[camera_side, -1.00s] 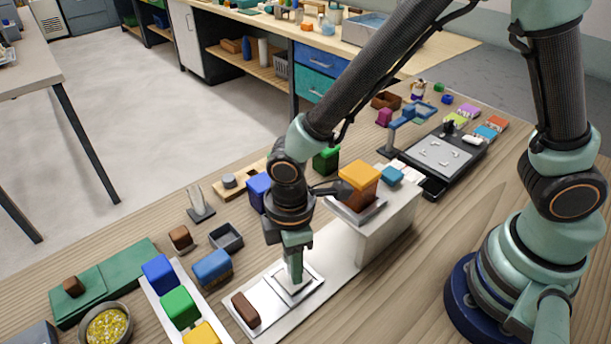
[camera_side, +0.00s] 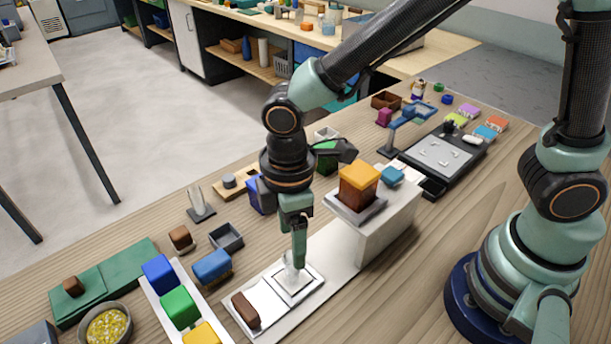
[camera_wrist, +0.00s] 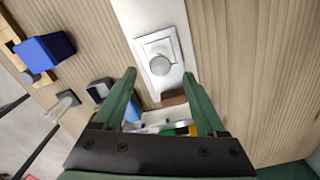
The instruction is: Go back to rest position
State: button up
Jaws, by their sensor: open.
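My gripper (camera_side: 300,258) is open and points down, just above a small white square plate (camera_side: 312,282) on the long white base. A small clear, glass-like piece (camera_side: 291,274) stands on that plate under the fingertips. In the wrist view my two green fingers (camera_wrist: 160,78) are spread apart with nothing between them. The clear piece's round top (camera_wrist: 160,65) shows ahead of the tips, on the white plate (camera_wrist: 173,42). A brown block (camera_side: 245,310) lies beside the plate on the same base.
An orange-topped container (camera_side: 360,183) stands on a raised white block right of my gripper. A tray with blue, green and yellow blocks (camera_side: 180,306) lies at the front left. A grey open box (camera_side: 227,238) and a blue block (camera_side: 212,267) are to the left. Bare wood lies at right.

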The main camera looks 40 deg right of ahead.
notch_tip(320, 180, up, 5)
jog(key=d+r+m+t, duration=0.2)
jog(key=d+r+m, duration=0.2)
jog(key=d, duration=0.7)
jog(key=w+d+r+m+t, duration=0.1)
jog(key=d+r+m+t, duration=0.2)
jog(key=d+m, duration=0.6)
notch_tip(320, 180, up, 2)
jog(key=d, duration=0.2)
jog(key=shift+d+r+t, duration=0.2)
jog(key=shift+d+t, duration=0.1)
jog(key=shift+c, duration=0.3)
